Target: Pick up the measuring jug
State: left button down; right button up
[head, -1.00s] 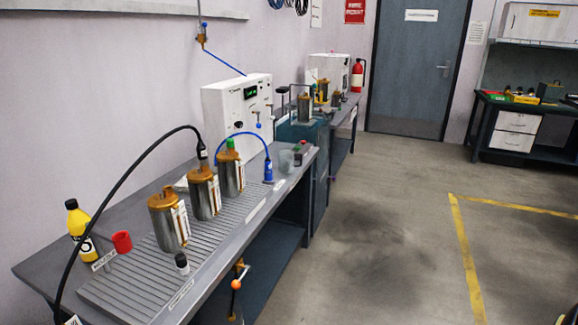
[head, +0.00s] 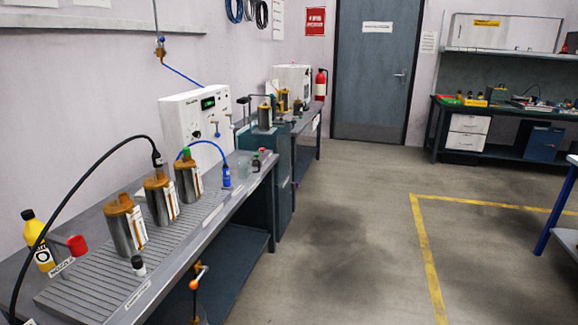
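A clear, greyish cup-shaped container (head: 244,165) stands on the far end of the grey workbench (head: 248,190), just right of a blue nozzle (head: 226,176). It may be the measuring jug, but it is too small to make out any markings. Part of another object shows at the bottom edge, under the orange-handled tap (head: 200,270), too cut off to name. Neither of my grippers is in view.
Several metal cylinders with brown tops (head: 124,226) stand on the bench's ribbed mat. A yellow bottle (head: 38,240) and red cup (head: 77,245) are at the near left. The floor right of the bench is clear. A table with a blue leg (head: 558,210) enters at right.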

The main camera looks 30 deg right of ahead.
aim_at(244, 164)
jog(key=z, duration=1.1)
jog(key=i, duration=3.2)
jog(key=u, duration=0.95)
